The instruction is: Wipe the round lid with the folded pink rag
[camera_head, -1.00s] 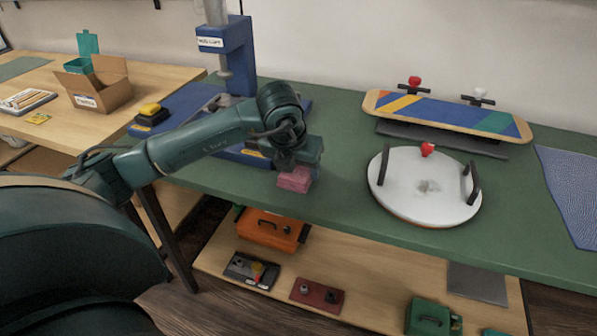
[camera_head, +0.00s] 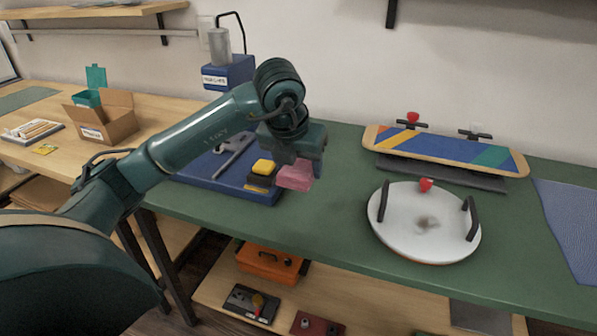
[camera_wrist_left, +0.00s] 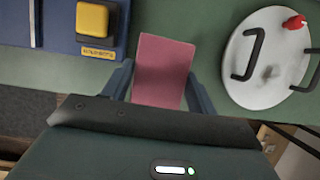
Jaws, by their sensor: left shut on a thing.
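The folded pink rag (camera_head: 294,176) is between the fingers of my left gripper (camera_head: 303,160), which is shut on it. In the head view it appears held above the green bench, left of the lid. In the left wrist view the rag (camera_wrist_left: 163,70) shows between the two fingers (camera_wrist_left: 160,88). The round white lid (camera_head: 408,235) lies on the bench with two dark handles, a red knob at its far edge and a dark grey smudge near its middle. It also shows at the right of the left wrist view (camera_wrist_left: 250,83). My right gripper is not in view.
A blue base (camera_head: 215,178) with a yellow-topped block (camera_head: 262,168) is left of the gripper. A striped board (camera_head: 445,150) stands clamped behind the lid. A blue mesh mat (camera_head: 570,225) lies at the right. The green bench between rag and lid is clear.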

